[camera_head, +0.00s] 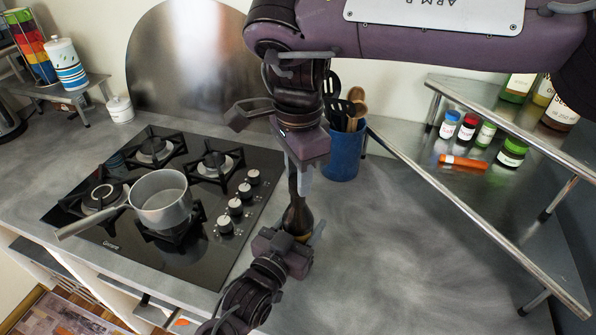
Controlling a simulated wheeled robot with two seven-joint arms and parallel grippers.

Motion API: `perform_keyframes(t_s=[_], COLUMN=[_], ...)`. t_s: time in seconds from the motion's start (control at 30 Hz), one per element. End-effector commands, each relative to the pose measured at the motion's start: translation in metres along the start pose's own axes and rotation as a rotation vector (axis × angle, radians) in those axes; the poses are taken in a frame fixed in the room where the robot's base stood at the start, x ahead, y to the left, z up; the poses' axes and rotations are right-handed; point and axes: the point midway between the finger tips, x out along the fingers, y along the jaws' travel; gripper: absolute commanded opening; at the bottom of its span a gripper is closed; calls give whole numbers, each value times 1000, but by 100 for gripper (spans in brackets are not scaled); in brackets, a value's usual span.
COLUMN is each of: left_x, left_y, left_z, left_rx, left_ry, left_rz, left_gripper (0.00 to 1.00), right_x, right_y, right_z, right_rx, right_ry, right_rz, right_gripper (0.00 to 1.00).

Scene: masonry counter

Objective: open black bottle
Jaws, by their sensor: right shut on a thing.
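The black bottle (297,218) stands upright, dark and glossy, with a wide body and a narrow neck, right of the stove. My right gripper (303,178) comes down from above and is shut on the top of the bottle; its fingers hide the cap. My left gripper (296,236) comes from the lower left and is at the bottle's lower body. One pale finger shows to the right of the bottle. The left gripper hides the bottle's base, and I cannot tell whether its fingers press on the bottle.
A black stove (120,235) with a grey saucepan (161,199) lies to the left. A blue utensil holder (344,155) stands behind the bottle. A metal shelf (480,215) with several jars is at the right. The counter (385,270) between bottle and shelf is clear.

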Motion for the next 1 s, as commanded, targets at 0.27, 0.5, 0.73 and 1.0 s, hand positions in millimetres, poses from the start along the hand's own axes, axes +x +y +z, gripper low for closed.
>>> perform_keyframes(t_s=[0.27, 0.5, 0.73, 1.0], left_x=[0, 0, 0, 0], left_y=[0, 0, 0, 0], left_z=[-1, -1, -1, -1], left_rx=[0, 0, 0, 0], left_ry=[4, 3, 3, 2], left_rz=[1, 1, 1, 0], left_gripper=[0, 0, 0, 0], right_x=[-1, -3, -11, -20], right_y=[-1, -1, -1, -1], right_z=[-1, -1, -1, 0], right_rx=[5, 5, 6, 4], right_ry=[2, 2, 1, 1], right_rz=[-3, -3, -4, -3], right_gripper=[3, 3, 3, 3])
